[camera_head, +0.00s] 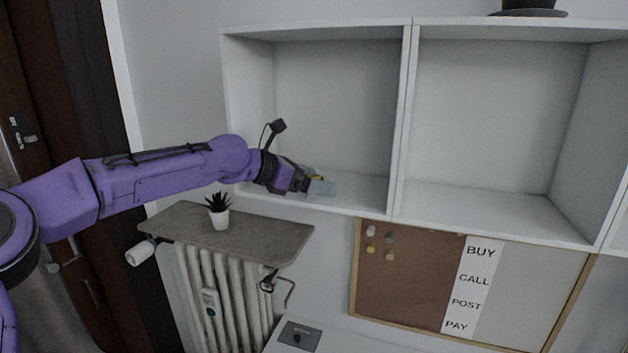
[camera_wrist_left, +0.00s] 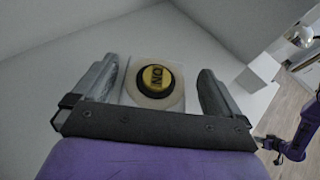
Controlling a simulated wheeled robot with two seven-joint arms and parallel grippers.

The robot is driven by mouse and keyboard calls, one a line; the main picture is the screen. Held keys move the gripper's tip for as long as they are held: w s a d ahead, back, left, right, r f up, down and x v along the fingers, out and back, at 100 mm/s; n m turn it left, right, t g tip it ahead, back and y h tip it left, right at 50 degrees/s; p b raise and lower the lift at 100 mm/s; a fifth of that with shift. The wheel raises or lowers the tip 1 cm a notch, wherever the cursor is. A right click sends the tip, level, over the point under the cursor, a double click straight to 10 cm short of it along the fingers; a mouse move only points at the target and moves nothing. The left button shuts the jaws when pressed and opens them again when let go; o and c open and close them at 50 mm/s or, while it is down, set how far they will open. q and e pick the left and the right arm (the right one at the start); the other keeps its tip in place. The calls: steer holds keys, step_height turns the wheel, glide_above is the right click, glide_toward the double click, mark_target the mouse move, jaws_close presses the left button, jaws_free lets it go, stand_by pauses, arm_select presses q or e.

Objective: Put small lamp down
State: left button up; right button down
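The small lamp (camera_wrist_left: 172,101), a pale block with a round yellow-and-black button marked "ON", sits between the fingers of my left gripper (camera_wrist_left: 158,85) in the left wrist view. The fingers are spread, with a narrow gap visible on the lamp's right side; contact on its left side is hard to judge. In the head view my left gripper (camera_head: 312,186) is inside the left shelf compartment, low, near its front edge. The lamp is mostly hidden there, and whether it rests on the shelf floor cannot be told.
The white shelf (camera_head: 408,120) has a divider right of my gripper and an empty right compartment. Below are a corkboard (camera_head: 400,290), a radiator ledge (camera_head: 255,238) and a potted plant (camera_head: 219,212). A dark object (camera_head: 528,8) stands on top of the shelf.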

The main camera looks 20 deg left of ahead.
arm_select(q)
steer(key=shift+a, duration=0.1)
arm_select(e)
step_height(320, 180, down, 4)
steer(key=b, duration=0.3)
steer(key=shift+r+b, duration=0.2)
steer(key=shift+b, duration=0.15)
arm_select(q)
steer(key=v, duration=1.1)
steer(key=shift+s+a+r, duration=0.25)
stand_by(0.4)
